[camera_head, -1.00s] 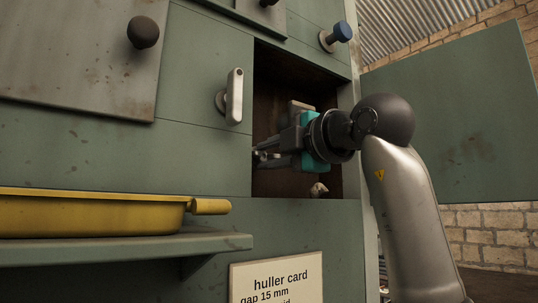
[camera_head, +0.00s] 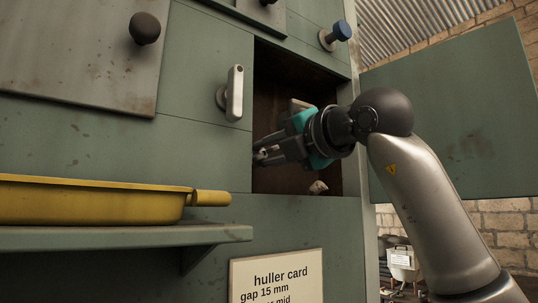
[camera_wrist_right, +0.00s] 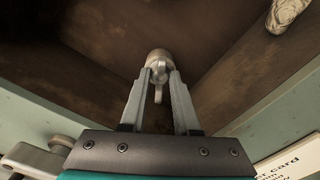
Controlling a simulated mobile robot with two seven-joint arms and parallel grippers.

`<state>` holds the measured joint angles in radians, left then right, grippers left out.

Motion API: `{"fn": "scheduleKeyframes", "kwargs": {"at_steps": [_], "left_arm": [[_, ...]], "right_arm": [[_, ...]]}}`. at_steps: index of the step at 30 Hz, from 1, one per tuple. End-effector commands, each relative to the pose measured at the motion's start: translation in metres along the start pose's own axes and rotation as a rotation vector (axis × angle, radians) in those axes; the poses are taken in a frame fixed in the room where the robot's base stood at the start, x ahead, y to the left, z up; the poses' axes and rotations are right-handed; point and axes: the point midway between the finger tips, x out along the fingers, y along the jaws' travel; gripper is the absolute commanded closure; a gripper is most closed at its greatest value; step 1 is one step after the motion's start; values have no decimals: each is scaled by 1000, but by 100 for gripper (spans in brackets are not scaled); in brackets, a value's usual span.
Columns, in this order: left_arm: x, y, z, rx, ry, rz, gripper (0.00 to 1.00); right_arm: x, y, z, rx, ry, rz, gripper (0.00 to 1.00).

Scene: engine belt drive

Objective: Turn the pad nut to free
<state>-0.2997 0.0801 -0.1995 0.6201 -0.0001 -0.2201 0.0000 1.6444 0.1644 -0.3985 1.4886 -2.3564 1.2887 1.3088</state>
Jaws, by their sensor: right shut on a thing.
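The pad nut (camera_wrist_right: 159,68) is a small pale metal wing-shaped piece on a round boss inside the brown, open compartment (camera_head: 285,75) of the green machine. In the right wrist view my right gripper (camera_wrist_right: 160,84) has its two fingertips closed on the nut, one on each side. In the head view the right gripper (camera_head: 262,156) reaches into the compartment from the right and is tilted; its fingers hide most of the nut there. My left gripper is not in view.
A pale lump (camera_head: 318,187) lies on the compartment floor. The green door (camera_head: 460,120) stands open at the right. A pale lever handle (camera_head: 234,93) is left of the opening. A yellow tray (camera_head: 95,203) sits on a shelf at lower left. A huller card (camera_head: 277,280) hangs below.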

Motion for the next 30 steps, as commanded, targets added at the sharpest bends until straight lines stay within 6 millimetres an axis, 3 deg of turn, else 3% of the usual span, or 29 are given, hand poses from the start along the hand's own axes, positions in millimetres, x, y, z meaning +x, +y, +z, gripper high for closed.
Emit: {"fn": "scheduleKeyframes", "kwargs": {"at_steps": [30], "left_arm": [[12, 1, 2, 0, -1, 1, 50]], "right_arm": [[0, -2, 0, -905, 3, -4, 100]]}}
